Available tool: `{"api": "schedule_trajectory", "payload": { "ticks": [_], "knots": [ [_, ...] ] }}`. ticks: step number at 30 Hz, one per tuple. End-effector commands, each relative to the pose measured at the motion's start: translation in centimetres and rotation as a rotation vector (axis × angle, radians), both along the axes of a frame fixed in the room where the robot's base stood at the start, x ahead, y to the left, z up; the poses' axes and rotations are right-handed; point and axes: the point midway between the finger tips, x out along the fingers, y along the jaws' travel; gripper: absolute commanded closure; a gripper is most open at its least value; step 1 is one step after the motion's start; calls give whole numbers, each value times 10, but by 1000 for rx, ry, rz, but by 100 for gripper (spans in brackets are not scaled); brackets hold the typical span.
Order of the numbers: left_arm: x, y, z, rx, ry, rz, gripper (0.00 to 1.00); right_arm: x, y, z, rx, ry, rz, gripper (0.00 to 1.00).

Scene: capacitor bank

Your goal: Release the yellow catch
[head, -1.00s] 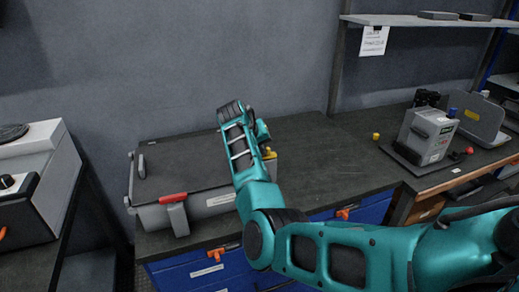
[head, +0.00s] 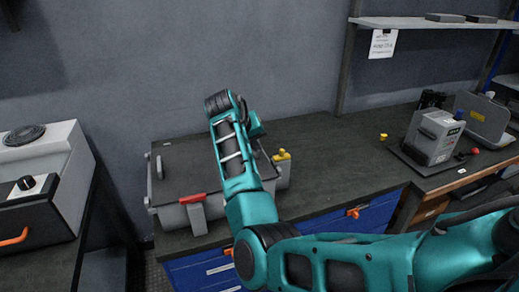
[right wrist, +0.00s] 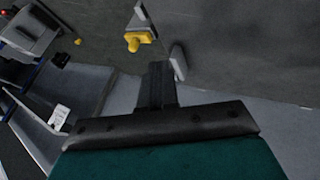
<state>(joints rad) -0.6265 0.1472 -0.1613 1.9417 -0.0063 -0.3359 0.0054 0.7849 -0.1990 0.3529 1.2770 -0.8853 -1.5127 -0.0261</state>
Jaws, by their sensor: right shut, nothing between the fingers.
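The yellow catch (head: 282,155) is at the right end of a grey case (head: 180,153) on the bench. In the right wrist view the yellow catch (right wrist: 138,40) shows above and a little left of the fingers, with a gap between. My right gripper (right wrist: 157,68) is shut and empty, its dark fingers pointing towards the case. In the head view my right arm reaches across the case and its forearm hides part of the lid; the fingers are hidden there. A red catch (head: 193,198) is on the case's front. My left gripper is not in view.
A grey device (head: 432,135) stands on the bench at the right, with a small yellow piece (head: 383,137) near it. A grey unit with an orange handle (head: 15,236) is at the left.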

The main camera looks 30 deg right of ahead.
Motion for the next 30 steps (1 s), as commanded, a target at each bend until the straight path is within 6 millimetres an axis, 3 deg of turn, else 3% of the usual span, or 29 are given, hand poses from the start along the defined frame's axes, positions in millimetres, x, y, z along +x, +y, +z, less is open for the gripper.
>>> {"api": "schedule_trajectory", "payload": {
  "ticks": [8, 30],
  "knots": [
    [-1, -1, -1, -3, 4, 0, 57, -7, 16, 22, 1, 0, 1, 100],
    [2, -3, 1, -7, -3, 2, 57, -7, 16, 22, 2, 1, 1, 100]
  ]
}}
